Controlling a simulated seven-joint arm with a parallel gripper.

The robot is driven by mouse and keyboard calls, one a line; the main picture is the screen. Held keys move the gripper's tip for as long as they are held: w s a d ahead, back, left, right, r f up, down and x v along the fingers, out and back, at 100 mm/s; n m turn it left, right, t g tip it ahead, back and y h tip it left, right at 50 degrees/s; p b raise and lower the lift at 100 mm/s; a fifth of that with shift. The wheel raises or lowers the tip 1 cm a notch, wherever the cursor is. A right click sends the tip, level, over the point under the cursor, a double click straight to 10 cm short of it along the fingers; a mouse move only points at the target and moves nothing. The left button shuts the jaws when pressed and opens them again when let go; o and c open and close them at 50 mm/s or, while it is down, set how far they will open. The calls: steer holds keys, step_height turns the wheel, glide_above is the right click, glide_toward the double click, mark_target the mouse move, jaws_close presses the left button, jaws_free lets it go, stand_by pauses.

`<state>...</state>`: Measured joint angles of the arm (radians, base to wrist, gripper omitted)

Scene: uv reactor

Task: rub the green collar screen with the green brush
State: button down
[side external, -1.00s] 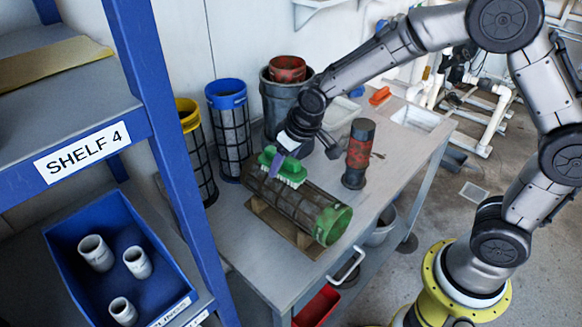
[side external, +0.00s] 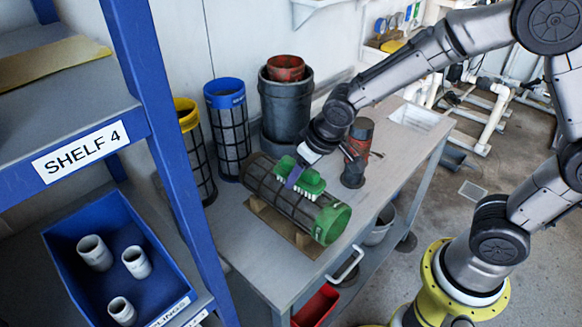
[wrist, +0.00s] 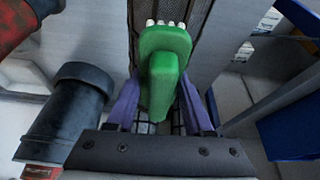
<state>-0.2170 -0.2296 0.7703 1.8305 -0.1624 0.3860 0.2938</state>
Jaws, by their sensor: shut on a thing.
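The green collar screen (side external: 265,190) is a dark mesh cylinder lying on its side on a cradle on the table, its green collar (side external: 333,221) toward the front right. The green brush (side external: 308,183) has white bristles facing down onto the mesh, around the middle of the cylinder. The bristles appear to touch the mesh. My gripper (side external: 293,176) is shut on the brush; its purple fingers sit on both sides of the green handle. In the wrist view the brush (wrist: 165,65) is between the fingers (wrist: 160,105), with mesh behind it.
A black and red cylinder (side external: 357,152) stands just right of my gripper. Blue-collared (side external: 227,130) and yellow-collared (side external: 196,150) screens stand upright behind left, beside a dark bucket (side external: 286,105). A blue shelf post (side external: 165,150) rises at left. The table's front right is clear.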

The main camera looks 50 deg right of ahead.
mark_target(315, 174)
steer(key=s, duration=0.2)
steer(key=shift+s, duration=0.3)
steer(key=shift+w, duration=5)
steer(key=shift+s, duration=5.15)
steer(key=shift+w, duration=4.95)
steer(key=shift+s, duration=5)
steer(key=shift+w+r, duration=0.1)
steer(key=shift+r, duration=4)
